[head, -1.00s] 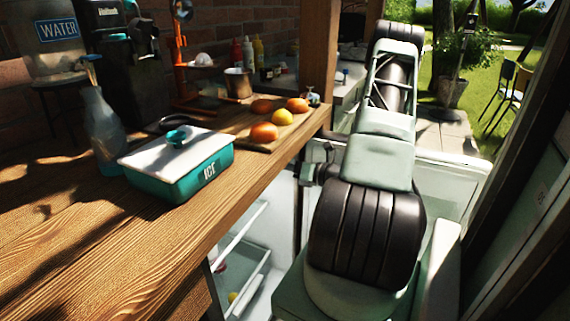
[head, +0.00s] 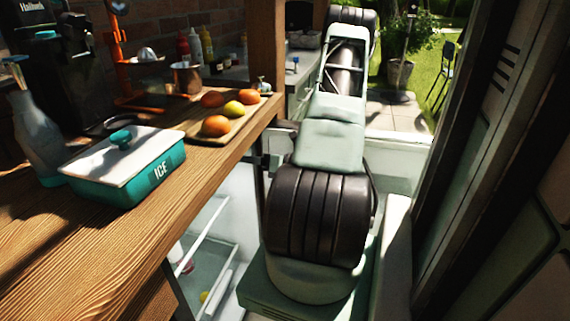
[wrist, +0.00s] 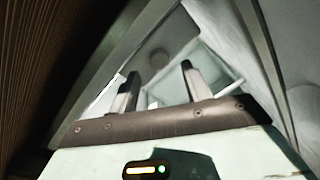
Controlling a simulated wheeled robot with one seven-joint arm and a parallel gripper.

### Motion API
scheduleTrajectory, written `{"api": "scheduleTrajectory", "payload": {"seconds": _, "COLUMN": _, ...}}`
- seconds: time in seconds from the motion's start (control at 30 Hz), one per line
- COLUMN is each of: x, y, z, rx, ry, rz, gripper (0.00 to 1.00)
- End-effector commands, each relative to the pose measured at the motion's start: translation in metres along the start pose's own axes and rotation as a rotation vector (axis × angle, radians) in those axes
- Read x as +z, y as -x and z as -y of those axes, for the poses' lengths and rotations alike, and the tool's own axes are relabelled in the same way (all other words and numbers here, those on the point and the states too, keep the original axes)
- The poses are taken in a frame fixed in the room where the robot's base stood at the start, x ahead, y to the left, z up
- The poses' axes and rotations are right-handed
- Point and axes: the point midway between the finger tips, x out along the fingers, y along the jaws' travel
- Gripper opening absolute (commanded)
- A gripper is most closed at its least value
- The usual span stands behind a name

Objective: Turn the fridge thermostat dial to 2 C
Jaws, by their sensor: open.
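The open fridge (head: 203,222) is under the wooden counter in the head view, with pale walls and glass shelves. In the wrist view, my gripper (wrist: 160,72) has its two fingers apart with nothing between them, pointing into a pale, box-like interior. A blurred grey round shape (wrist: 159,59) shows on a pale surface beyond the fingertips; it may be the thermostat dial, but I cannot read any mark or setting on it. The fingers appear apart from it. In the head view my gripper is hidden behind my arm.
The wooden counter (head: 110,235) fills the left. On it are a teal ICE box (head: 150,178), a bottle (head: 40,140) and a board with fruit (head: 215,126). A wooden post (head: 266,50) stands behind the counter. Tall dark panels (head: 440,150) close off the right side.

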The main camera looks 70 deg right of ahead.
Motion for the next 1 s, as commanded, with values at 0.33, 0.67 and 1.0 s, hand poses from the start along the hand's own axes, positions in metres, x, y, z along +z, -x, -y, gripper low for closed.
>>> {"api": "scheduleTrajectory", "payload": {"seconds": 0.33, "x": 0.001, "y": 0.084, "z": 0.001, "rx": -0.006, "ry": 0.001, "rz": 0.001, "gripper": 0.48}}
{"api": "scheduleTrajectory", "payload": {"seconds": 0.67, "x": 0.0, "y": 0.135, "z": 0.001, "rx": -0.002, "ry": 0.0, "rz": 0.0, "gripper": 0.48}}
{"api": "scheduleTrajectory", "payload": {"seconds": 1.0, "x": 0.0, "y": 0.141, "z": 0.0, "rx": -0.001, "ry": 0.0, "rz": -0.001, "gripper": 0.48}}
